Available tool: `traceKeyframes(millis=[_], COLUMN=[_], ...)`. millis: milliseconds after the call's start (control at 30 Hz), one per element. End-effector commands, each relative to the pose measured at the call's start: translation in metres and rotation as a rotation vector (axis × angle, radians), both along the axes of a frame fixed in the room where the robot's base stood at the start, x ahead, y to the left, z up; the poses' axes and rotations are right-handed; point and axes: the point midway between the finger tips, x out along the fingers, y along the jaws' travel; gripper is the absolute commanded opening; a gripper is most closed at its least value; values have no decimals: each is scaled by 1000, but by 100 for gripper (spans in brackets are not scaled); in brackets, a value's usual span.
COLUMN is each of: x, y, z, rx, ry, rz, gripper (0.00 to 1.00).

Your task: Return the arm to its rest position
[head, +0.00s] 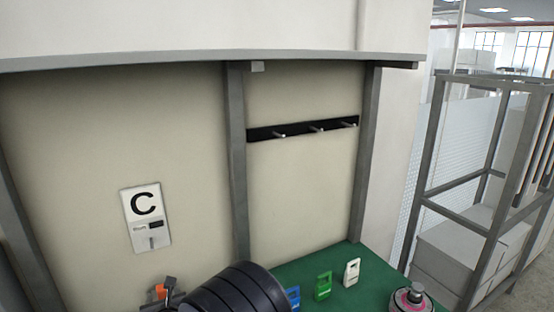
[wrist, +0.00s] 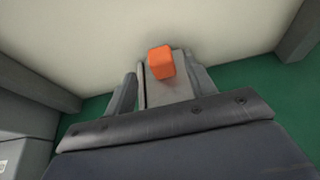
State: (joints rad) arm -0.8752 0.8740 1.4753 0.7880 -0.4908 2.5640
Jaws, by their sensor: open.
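My gripper (head: 166,291) is at the bottom of the head view, left of my dark ribbed arm, in front of the pale back panel. In the wrist view my gripper (wrist: 165,84) points toward the pale panel, with the green table top below. Its grey jaws are open. An orange block (wrist: 160,62) shows at the jaws in the wrist view, and an orange patch also shows there in the head view. I cannot tell whether it is part of the gripper or a separate thing. Most of my arm is out of the head view.
A blue tag (head: 293,298), a green tag (head: 323,286) and a white tag (head: 351,272) stand on the green table (head: 310,262). A round pink and grey part (head: 412,299) is at right. Above are a black peg rail (head: 300,129) and a "C" sign (head: 146,216).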

Motion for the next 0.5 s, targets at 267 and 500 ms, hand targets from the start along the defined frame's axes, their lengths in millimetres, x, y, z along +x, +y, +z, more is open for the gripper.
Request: traceKeyframes(millis=[267,500], x=[31,51], y=[17,28], z=[-13,-23], rx=[0,0], ry=[1,1], rz=[-1,-1], gripper=[53,53])
